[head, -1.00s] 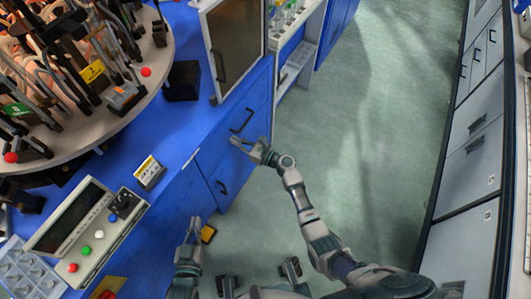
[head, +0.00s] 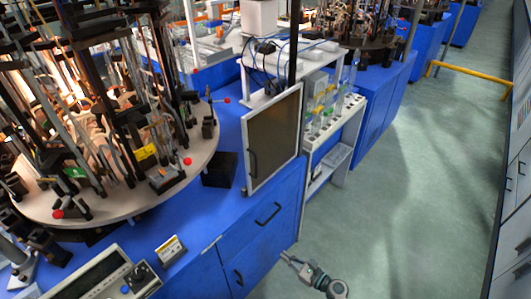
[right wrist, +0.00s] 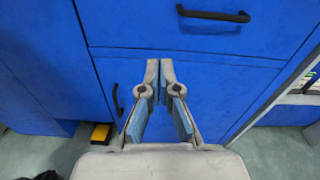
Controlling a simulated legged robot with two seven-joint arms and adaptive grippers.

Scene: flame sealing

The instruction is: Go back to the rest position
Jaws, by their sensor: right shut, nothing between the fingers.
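My right gripper (head: 286,258) shows at the bottom of the head view, beside the front of the blue cabinet (head: 262,240). In the right wrist view its two fingers (right wrist: 160,68) point at the blue cabinet front, with their tips almost together. The gripper is shut and nothing is between the fingers. A dark handle shows above the fingers in the right wrist view (right wrist: 213,15). My left gripper is outside the head view now.
A round table (head: 115,208) with burners and red knobs stands on the left. A control panel (head: 100,280) sits at lower left. A framed dark panel (head: 272,135) stands on the cabinet's edge. A white shelf (head: 335,130) holds glassware. The green floor (head: 410,190) at right is clear.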

